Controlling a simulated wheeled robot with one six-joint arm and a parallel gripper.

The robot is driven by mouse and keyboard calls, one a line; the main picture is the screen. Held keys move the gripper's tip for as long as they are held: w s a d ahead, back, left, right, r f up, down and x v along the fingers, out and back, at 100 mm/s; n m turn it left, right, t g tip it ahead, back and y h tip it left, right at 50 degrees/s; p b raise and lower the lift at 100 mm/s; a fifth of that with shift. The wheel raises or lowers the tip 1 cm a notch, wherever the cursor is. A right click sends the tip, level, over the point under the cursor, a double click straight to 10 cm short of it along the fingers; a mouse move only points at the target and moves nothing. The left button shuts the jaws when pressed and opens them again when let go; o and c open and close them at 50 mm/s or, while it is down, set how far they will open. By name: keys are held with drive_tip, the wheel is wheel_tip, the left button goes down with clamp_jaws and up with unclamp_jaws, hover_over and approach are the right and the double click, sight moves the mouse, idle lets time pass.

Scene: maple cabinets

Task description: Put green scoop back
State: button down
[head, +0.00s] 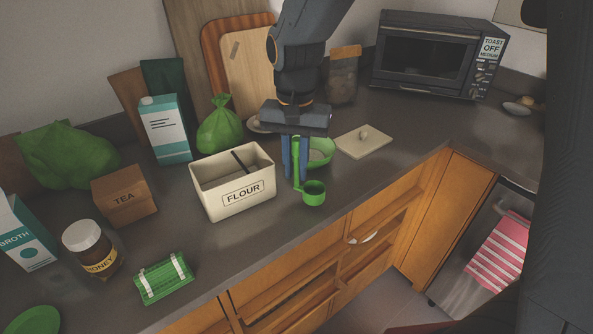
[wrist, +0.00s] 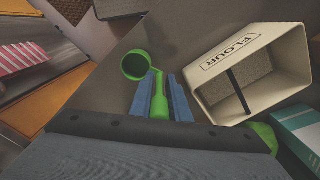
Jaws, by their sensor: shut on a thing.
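The green scoop (head: 314,192) is held by its handle between the fingers of my gripper (head: 295,172), to the right of the flour box. In the wrist view the scoop's round cup (wrist: 134,65) sticks out past the blue fingertips of my gripper (wrist: 162,85). The cream flour box (head: 233,190) stands on the counter with its top open and a dark bar across its opening. It also shows in the wrist view (wrist: 245,70), to the right of my gripper. A cream lid (head: 362,141) with a knob lies flat on the counter, right of my gripper.
A green bowl (head: 321,152) sits behind my gripper. A teal carton (head: 165,130) and a green bag (head: 219,126) stand behind the box. A tea box (head: 124,195), a honey jar (head: 90,248) and a green bundle (head: 164,280) are to its left. A toaster oven (head: 436,55) stands back right.

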sight(296, 140)
drive_tip(key=shift+f, duration=0.9)
drive_tip(key=shift+f, duration=0.1)
drive_tip(key=c, duration=1.7)
unclamp_jaws()
drive_tip(key=shift+o, duration=0.2)
wheel_tip(296, 140, up, 12)
drive_tip(key=shift+r+b, duration=0.15)
drive_tip(key=shift+b, duration=0.9)
